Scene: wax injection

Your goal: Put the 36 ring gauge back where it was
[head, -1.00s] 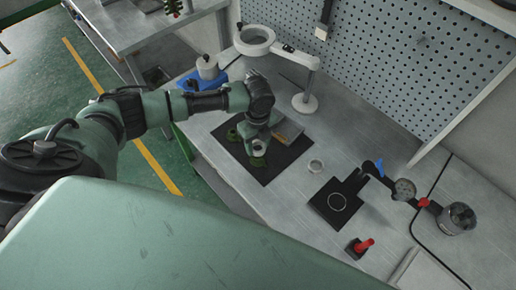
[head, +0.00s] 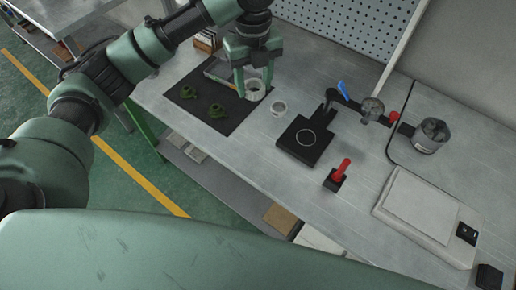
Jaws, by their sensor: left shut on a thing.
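My left gripper (head: 254,88) points down over the right part of the black mat (head: 232,120). It is shut on a pale ring (head: 256,92), held low at the mat's right edge; I cannot tell whether it touches the mat. I cannot read any number on it. A second pale ring (head: 279,108) lies on the bench just right of the mat. A thin light ring (head: 305,138) shows on top of the black square plate (head: 291,150) of the bench device. My right gripper is not in view.
Two green pieces (head: 188,92) (head: 216,110) and a grey flat block (head: 218,72) lie on the mat. A red-handled tool (head: 341,171), a dial gauge (head: 372,109), a metal pot (head: 431,136) and a white scale (head: 428,212) stand to the right. The front bench strip is clear.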

